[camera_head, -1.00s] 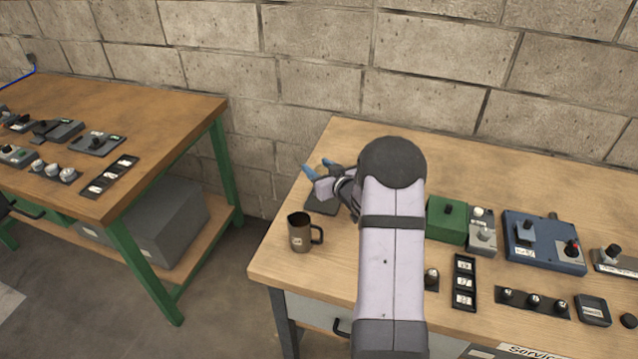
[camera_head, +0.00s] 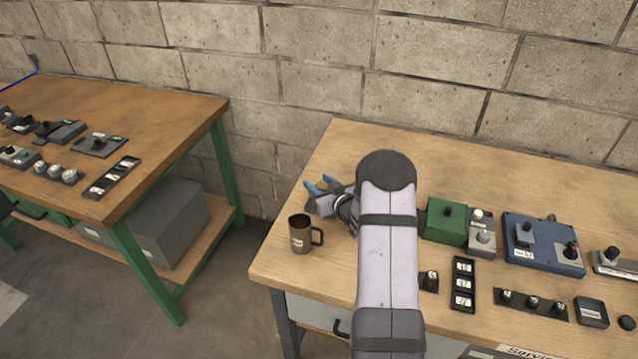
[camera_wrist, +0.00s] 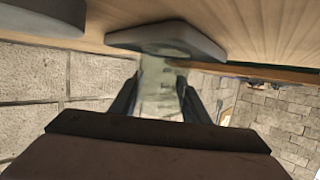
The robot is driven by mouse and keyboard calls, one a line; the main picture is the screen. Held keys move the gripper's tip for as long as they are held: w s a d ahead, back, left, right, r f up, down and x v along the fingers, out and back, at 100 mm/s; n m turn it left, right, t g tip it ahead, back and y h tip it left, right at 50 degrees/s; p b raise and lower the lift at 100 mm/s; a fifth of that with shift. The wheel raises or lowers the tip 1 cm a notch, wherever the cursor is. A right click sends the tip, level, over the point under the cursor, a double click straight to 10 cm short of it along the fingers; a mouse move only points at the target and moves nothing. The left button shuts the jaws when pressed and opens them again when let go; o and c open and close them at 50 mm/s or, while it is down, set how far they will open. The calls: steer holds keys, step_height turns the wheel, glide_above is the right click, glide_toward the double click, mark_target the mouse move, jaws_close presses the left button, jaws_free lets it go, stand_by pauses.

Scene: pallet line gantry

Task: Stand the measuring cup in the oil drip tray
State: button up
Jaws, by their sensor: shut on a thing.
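My gripper (camera_head: 322,184) is at the back left of the wooden bench, with its blue fingers pointing left. In the wrist view, my gripper (camera_wrist: 160,98) is shut on a pale, see-through measuring cup (camera_wrist: 158,92). That view is upside down, with the bench top at the upper edge. A flat grey slab with rounded corners, apparently the oil drip tray (camera_wrist: 165,38), lies on the bench at the cup's lower end. I cannot tell if the cup touches it. In the head view my gripper and wrist hide the cup and most or all of the tray.
A brown mug (camera_head: 301,235) with a handle stands close in front of my gripper, near the bench's left edge. A green box (camera_head: 446,222), a blue device (camera_head: 543,243) and several small switches stand to the right. A block wall is behind.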

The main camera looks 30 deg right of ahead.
steer(key=shift+f, duration=0.15)
steer(key=o, duration=1)
steer(key=shift+o, duration=0.2)
steer(key=shift+s+r, duration=0.1)
steer(key=shift+r, duration=0.1)
steer(key=b+v, duration=0.1)
steer(key=v, duration=0.6)
steer(key=shift+s+b, duration=0.1)
steer(key=shift+b, duration=0.3)
steer(key=shift+r, duration=0.15)
